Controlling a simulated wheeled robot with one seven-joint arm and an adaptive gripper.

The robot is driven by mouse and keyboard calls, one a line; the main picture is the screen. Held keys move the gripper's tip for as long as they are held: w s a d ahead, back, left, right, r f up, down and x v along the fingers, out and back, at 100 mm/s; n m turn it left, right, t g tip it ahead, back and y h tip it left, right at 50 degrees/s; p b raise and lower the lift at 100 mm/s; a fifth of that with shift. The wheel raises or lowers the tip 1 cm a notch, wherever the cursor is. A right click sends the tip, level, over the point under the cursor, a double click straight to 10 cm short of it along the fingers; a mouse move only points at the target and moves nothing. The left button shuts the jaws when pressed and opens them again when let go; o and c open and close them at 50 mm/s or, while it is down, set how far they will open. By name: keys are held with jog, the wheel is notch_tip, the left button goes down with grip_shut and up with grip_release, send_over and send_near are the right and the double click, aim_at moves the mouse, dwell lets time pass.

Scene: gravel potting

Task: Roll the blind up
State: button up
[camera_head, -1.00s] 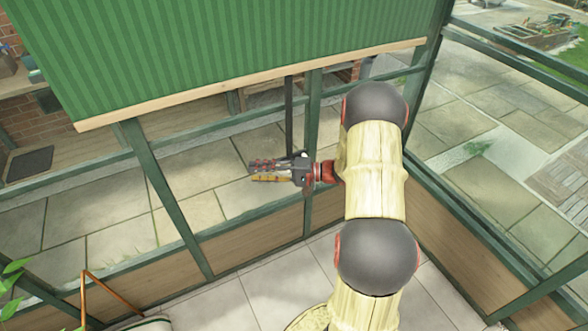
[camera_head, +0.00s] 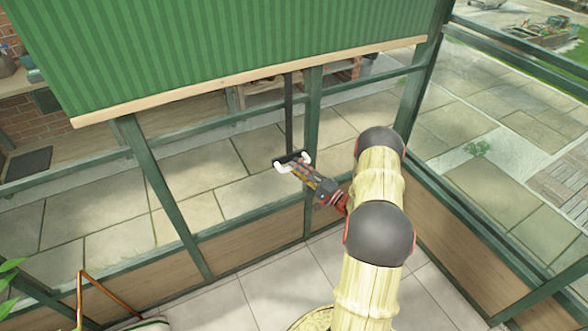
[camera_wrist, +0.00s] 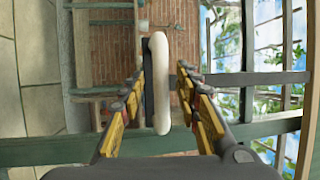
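The green blind (camera_head: 230,50) hangs over the upper part of the window wall, with a pale wooden bar (camera_head: 250,76) along its lower edge. A dark strap (camera_head: 288,115) runs down below the bar to a black and white handle (camera_head: 292,161). My gripper (camera_head: 299,170) points up and left at the handle. In the wrist view, the white handle (camera_wrist: 163,85) stands between my two fingers (camera_wrist: 158,100), with a dark piece along its left side. The fingers are apart. A gap shows on the right of the handle; contact on the left is unclear.
Green window frame posts (camera_head: 312,150) and rails stand close behind the handle. Another glazed wall meets this one at the right. A thin orange-brown frame (camera_head: 108,296) and leaves are at lower left. Pale tiled floor (camera_head: 285,280) lies below.

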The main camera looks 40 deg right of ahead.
jog(key=shift+x, duration=0.85)
jog(key=c, duration=0.3)
grip_shut()
